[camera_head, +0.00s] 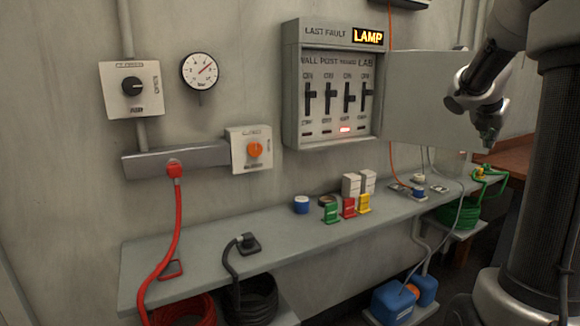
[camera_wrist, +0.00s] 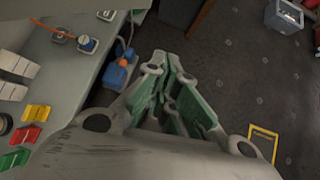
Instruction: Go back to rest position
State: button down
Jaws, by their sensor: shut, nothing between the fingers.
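My gripper (camera_head: 488,140) hangs at the right in the head view, in front of the open panel door and above the shelf's right end. In the wrist view my gripper (camera_wrist: 176,68) has its green-padded fingers together at the tips, with nothing between them. It touches nothing that I can see. The fingers point out over the dark floor, to the right of the shelf.
The fault panel (camera_head: 335,85) reads LAMP; its door (camera_head: 430,95) is open beside my arm. The grey shelf (camera_head: 285,245) carries green, red and yellow blocks, white blocks and a black plug. Blue containers (camera_head: 395,300) stand below. In the wrist view the floor (camera_wrist: 235,60) is mostly clear.

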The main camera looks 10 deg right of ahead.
jog(key=s+a+f+m+g+y, duration=0.2)
jog(key=s+f+m, duration=0.45)
jog(key=m, duration=0.45)
jog(key=s+a+m+y, duration=0.2)
jog(key=s+a+m, duration=0.2)
jog(key=a, duration=0.5)
jog(key=s+a+m+t+y, duration=0.1)
jog(key=s+a+m, duration=0.3)
jog(key=s+a, duration=0.4)
jog(key=s+a+f+m+y, duration=0.1)
jog(key=s+a+m, duration=0.3)
jog(key=a, duration=0.7)
jog(key=shift+s+a+t+y, duration=0.35)
jog(key=shift+s+y, duration=0.55)
jog(key=shift+s, duration=0.35)
